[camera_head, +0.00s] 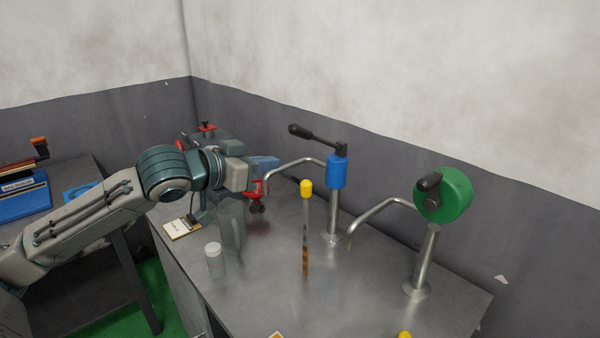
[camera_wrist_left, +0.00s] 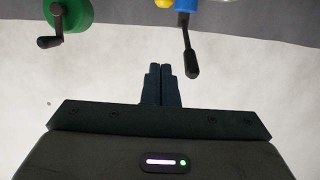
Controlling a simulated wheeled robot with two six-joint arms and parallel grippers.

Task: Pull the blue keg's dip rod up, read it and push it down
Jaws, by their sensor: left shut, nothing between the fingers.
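The dip rod with a yellow knob (camera_head: 306,188) stands upright and tall above the steel bench, in front of the blue pump (camera_head: 337,172). Its lower part is stained amber and dark brown, down to the bench top. No keg body is visible. My left gripper (camera_head: 268,162) is shut and empty, to the left of the yellow knob and a little higher in the head view, apart from the rod. In the left wrist view its closed fingers (camera_wrist_left: 166,86) point towards the pale wall, and part of a yellow knob (camera_wrist_left: 163,3) shows at the top edge. My right gripper is out of view.
The blue pump has a black lever (camera_head: 313,133) and a bent spout. A green crank pump (camera_head: 444,196) stands right. A second yellow knob (camera_head: 404,335) shows at the bottom edge. A clear beaker (camera_head: 231,226), a white-capped bottle (camera_head: 214,261) and a red clamp (camera_head: 256,192) are at left.

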